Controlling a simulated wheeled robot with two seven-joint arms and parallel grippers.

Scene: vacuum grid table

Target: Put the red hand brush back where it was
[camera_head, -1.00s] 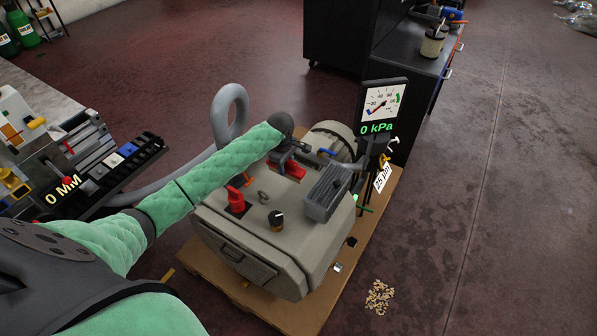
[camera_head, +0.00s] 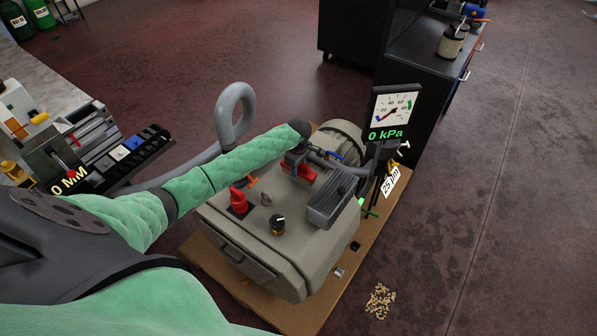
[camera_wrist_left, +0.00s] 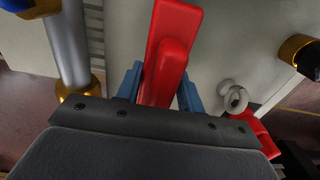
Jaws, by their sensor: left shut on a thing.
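My left gripper (camera_head: 295,160) is over the top of the grey pump housing (camera_head: 255,235). In the left wrist view its blue fingers (camera_wrist_left: 160,90) are shut on the red hand brush (camera_wrist_left: 172,35). The brush's red body (camera_head: 304,173) also shows in the head view, just under the gripper, close to the housing top. I cannot tell whether it touches the housing. Its bristles are hidden. My right gripper is not in view.
A red rotary switch (camera_head: 239,199), a lifting ring (camera_head: 266,199), a black knob (camera_head: 278,224) and a dark finned box (camera_head: 332,198) crowd the housing top. A gauge (camera_head: 393,112) stands behind right. Pale chips (camera_head: 379,301) lie on otherwise open floor.

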